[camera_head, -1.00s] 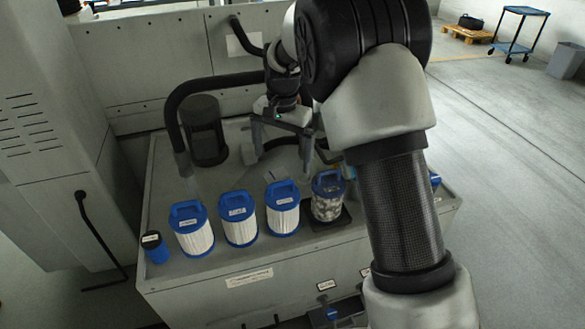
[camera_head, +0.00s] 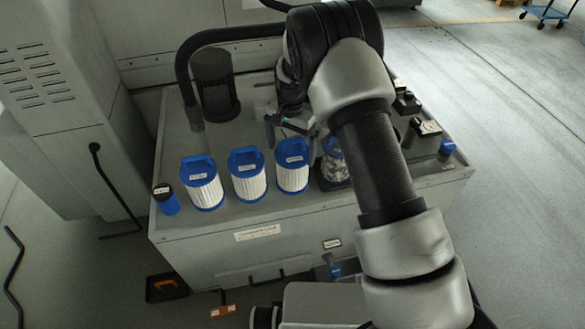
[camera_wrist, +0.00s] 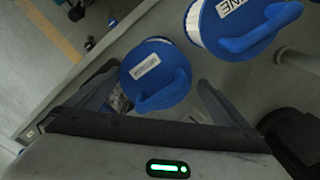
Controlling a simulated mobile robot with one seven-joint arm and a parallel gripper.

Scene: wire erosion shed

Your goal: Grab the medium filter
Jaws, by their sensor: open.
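Three clean white pleated filters with blue handled caps stand in a row on the grey cabinet top: a left one (camera_head: 207,193), a middle one (camera_head: 249,184) and a right one (camera_head: 292,178). Their labels are too small to read in the head view, so I cannot tell which is medium. A dirty grey filter (camera_head: 335,169) stands right of them, partly hidden by my arm. My gripper (camera_head: 291,140) is open and empty, above and behind the right end of the row.
A small blue-capped cylinder (camera_head: 166,199) stands left of the row. A dark mesh cylinder (camera_head: 216,86) and a thick black hose (camera_head: 184,80) are behind. Dark fittings (camera_head: 426,127) sit on the cabinet's right side. A white-sided, labelled filter (camera_wrist: 207,28) is close to the fingers.

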